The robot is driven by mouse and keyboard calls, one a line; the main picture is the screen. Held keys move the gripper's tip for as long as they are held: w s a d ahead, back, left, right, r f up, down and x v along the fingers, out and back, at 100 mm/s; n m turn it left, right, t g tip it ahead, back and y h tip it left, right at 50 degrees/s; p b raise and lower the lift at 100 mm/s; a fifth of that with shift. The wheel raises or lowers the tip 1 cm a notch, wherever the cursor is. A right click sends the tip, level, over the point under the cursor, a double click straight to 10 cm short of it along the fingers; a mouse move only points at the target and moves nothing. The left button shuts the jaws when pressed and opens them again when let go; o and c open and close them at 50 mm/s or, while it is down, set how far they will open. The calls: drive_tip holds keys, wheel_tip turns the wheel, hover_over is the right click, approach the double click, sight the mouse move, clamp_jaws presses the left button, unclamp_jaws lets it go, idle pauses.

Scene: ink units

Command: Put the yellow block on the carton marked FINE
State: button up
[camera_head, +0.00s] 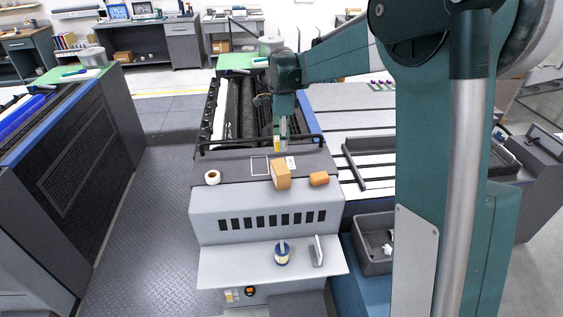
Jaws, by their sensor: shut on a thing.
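My gripper (283,140) points down over the near end of the ink unit and is shut on the small yellow block (277,144). The fingers partly hide the block. A tan carton (281,175) stands upright on the grey top below and close to the gripper. The block appears above the carton and apart from it. I cannot read any marking on the carton at this size.
A white card (291,162) and a white outlined rectangle (260,166) are behind the carton. A dark rail (235,143) crosses behind.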

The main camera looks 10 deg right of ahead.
hover_over(282, 166)
drive_tip(key=shift+f, duration=2.2)
drive_tip(key=shift+w+f, duration=0.1)
drive_tip(key=shift+f, duration=2)
drive_tip(key=shift+f, duration=0.15)
drive_tip(key=o, duration=0.9)
drive_tip(key=shift+r, duration=6.15)
